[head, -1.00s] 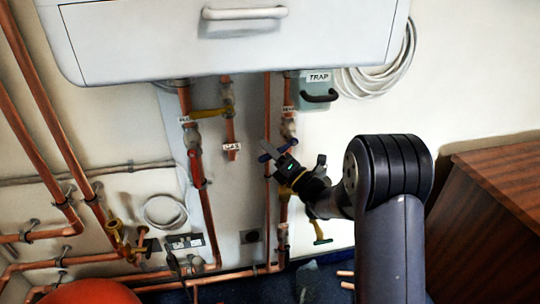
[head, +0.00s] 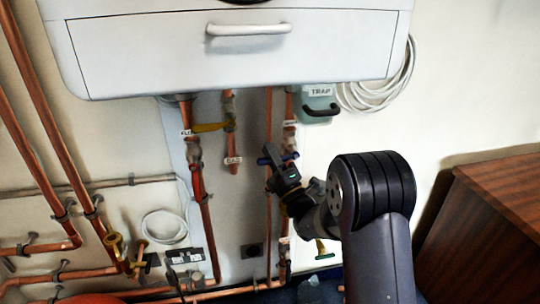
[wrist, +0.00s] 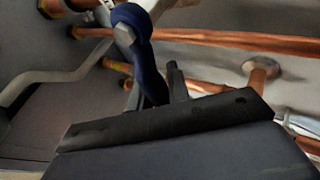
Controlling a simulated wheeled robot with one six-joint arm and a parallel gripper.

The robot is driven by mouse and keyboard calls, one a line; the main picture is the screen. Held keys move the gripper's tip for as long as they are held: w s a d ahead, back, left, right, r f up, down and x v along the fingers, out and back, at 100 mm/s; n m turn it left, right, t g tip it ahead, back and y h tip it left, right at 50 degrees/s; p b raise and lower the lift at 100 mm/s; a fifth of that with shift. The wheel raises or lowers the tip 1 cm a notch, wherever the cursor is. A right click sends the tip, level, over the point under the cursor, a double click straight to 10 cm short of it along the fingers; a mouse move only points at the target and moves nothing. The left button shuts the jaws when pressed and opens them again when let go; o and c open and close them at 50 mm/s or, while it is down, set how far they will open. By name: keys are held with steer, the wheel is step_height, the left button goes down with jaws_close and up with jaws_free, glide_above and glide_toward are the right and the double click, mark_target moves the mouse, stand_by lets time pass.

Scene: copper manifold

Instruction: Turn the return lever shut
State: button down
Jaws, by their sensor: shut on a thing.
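The blue return lever (head: 264,160) sits across the right-hand copper pipe below the white boiler. In the head view, only its ends show beside my gripper (head: 282,168). In the wrist view, the blue lever (wrist: 148,62) runs from a hex nut at the top down between my jaws. My gripper (wrist: 166,98) is shut on the lower part of the lever. One dark finger stands just to the right of it. The contact itself is partly hidden behind the gripper body. The tag on this pipe is too small to read.
The white boiler (head: 140,45) hangs overhead. A yellow lever (head: 210,127) and a red-handled valve (head: 198,186) are on pipes to the left. The TRAP box (head: 318,100) is at the upper right. A wooden cabinet (head: 490,225) stands at right.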

steer(key=shift+r, duration=0.35)
steer(key=c, duration=1.6)
jaws_free()
steer(key=shift+c, duration=0.2)
steer(key=o, duration=0.3)
steer(key=shift+f, duration=0.1)
steer(key=shift+f, duration=0.1)
steer(key=v, duration=1)
steer(key=shift+s+d+f, duration=0.2)
steer(key=shift+s+d, duration=0.05)
steer(key=shift+s, duration=0.05)
steer(key=x, duration=1)
steer(key=shift+w+a+n, duration=0.25)
steer(key=shift+w+n, duration=0.05)
